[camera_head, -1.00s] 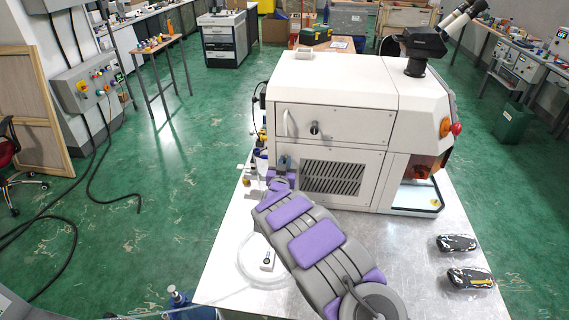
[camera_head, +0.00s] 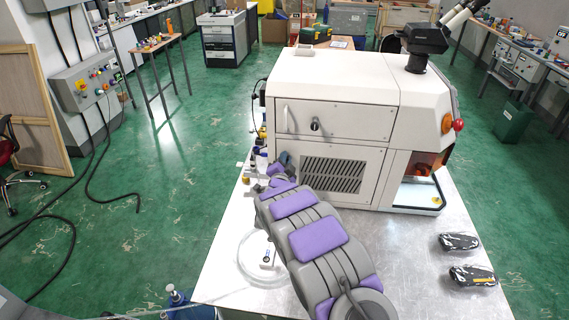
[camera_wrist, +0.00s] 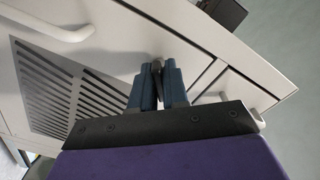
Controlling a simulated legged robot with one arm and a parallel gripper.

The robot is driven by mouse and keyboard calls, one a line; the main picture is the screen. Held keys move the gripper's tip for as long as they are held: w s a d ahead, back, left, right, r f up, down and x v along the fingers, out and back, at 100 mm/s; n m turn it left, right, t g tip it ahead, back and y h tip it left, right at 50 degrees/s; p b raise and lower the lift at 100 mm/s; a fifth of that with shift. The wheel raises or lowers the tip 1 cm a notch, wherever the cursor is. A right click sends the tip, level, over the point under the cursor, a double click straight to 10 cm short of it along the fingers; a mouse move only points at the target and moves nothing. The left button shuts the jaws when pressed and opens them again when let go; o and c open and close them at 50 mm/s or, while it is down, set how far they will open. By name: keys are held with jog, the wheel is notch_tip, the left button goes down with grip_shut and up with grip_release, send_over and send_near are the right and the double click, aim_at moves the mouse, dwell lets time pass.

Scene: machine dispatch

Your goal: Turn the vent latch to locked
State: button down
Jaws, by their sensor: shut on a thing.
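The vent latch (camera_wrist: 157,72) shows in the wrist view as a small dark piece between the two blue fingers of my gripper (camera_wrist: 160,84). My gripper is shut on it, close against the pale machine front. In the head view my gripper (camera_head: 282,159) is at the left of the slotted vent (camera_head: 334,173), and the latch itself is hidden there. The slotted vent also shows at the left in the wrist view (camera_wrist: 65,88). I cannot read any locked marking.
The white machine (camera_head: 350,92) stands on a metal table (camera_head: 370,250). A dark knob (camera_head: 315,125) and a pale handle (camera_head: 284,119) are on its upper panel. Two dark handheld items (camera_head: 459,242) lie at the right. Small items and a clear tube lie at the left.

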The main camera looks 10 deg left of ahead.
jog(key=m+b, duration=0.3)
jog(key=shift+f+m, duration=0.25)
jog(key=shift+m, duration=0.15)
jog(key=m+b, duration=0.4)
jog(key=shift+d+b, duration=0.1)
jog(key=shift+b, duration=0.3)
jog(key=c, duration=1.2)
grip_release()
jog(key=shift+s, duration=0.45)
jog(key=s+p, duration=0.1)
jog(key=s, duration=1)
jog(key=s+p, duration=0.1)
jog(key=s, duration=0.4)
jog(key=shift+s+a+p, duration=0.2)
jog(key=shift+a+p, duration=0.1)
jog(key=shift+p, duration=0.05)
